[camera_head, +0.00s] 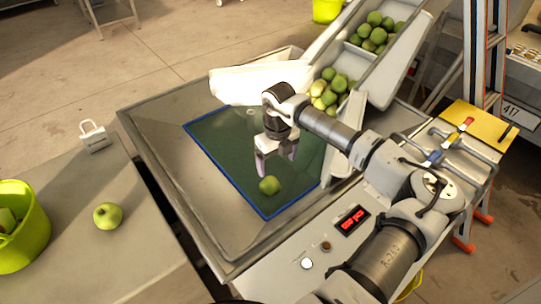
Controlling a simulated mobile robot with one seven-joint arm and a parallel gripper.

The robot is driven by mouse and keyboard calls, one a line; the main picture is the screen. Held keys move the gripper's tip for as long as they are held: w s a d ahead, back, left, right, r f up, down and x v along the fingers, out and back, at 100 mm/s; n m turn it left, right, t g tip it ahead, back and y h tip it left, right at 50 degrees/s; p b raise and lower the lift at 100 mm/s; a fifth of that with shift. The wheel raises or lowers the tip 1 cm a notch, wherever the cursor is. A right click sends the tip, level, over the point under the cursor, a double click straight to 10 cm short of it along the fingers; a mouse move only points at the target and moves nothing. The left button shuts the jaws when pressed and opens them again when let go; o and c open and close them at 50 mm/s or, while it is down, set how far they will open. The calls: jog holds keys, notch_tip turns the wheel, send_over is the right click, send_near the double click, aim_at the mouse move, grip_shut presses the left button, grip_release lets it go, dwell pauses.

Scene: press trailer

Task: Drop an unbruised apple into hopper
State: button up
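A green apple (269,185) lies on the dark green, blue-edged mat (215,135) in the metal basin. My gripper (276,165) hangs above the mat, just beyond that apple in the picture. Its two pinkish fingers are apart, with nothing visible between them. Another green apple (108,215) sits on the left table. More apples (330,90) lie at the foot of a sloped metal chute, and a further group (375,32) rests higher up it. Bruises are too small to tell. I cannot tell for sure which part is the hopper.
A lime bucket (22,240) stands on the left table (120,270), near a small white handled object (93,137). A white sheet-like piece (260,82) lies across the basin's (150,125) far edge. A panel with a red display (352,220) is in front. A ladder (485,50) stands right.

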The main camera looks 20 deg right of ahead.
notch_tip(320, 180, up, 14)
jog(key=b, duration=0.3)
dwell(0.4)
jog(key=shift+f, duration=0.1)
